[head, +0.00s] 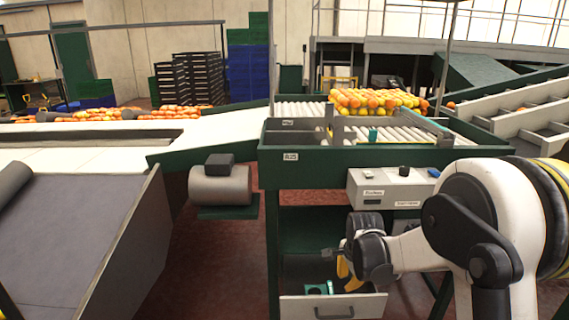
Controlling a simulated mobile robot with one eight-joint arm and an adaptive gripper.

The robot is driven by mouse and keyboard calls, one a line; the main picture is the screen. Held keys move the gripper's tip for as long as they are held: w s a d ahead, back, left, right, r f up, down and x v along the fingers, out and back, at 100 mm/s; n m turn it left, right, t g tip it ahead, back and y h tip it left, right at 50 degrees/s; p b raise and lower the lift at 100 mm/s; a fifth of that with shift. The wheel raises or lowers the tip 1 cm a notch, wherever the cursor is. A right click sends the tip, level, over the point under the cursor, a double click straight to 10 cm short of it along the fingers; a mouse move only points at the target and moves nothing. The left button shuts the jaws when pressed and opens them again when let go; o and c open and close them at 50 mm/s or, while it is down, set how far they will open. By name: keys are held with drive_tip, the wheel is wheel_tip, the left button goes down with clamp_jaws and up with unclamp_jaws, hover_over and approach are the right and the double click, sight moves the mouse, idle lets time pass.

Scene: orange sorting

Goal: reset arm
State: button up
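My arm comes in from the right, in front of the green sorting machine (310,176). It is bent, with its wrist turned to the left. My gripper (333,254) is at the left end of the wrist, above an open drawer (334,306) under the machine. It looks small and dark, and I cannot tell whether its fingers are open or shut. A yellow object (343,268) shows just under the wrist; whether it touches the gripper is unclear. A green object (316,288) lies in the drawer.
A grey control box (391,187) is fixed to the machine's front, close above my wrist. Several oranges (377,101) lie on the rollers behind. A grey conveyor (75,225) slopes at left. Open red floor (215,260) lies between it and the drawer.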

drive_tip(key=s+r+n+t, duration=0.2)
drive_tip(key=s+r+n, duration=0.5)
drive_tip(key=s+r, duration=0.7)
drive_tip(key=s+r+n+t, duration=0.1)
drive_tip(key=s+n, duration=0.2)
drive_tip(key=s, duration=0.4)
drive_tip(key=s+r+n+t, duration=0.1)
drive_tip(key=s+r+n, duration=0.1)
drive_tip(key=s+n, duration=0.2)
drive_tip(key=s, duration=0.2)
drive_tip(key=shift+s+r, duration=0.25)
drive_tip(key=shift+s, duration=0.15)
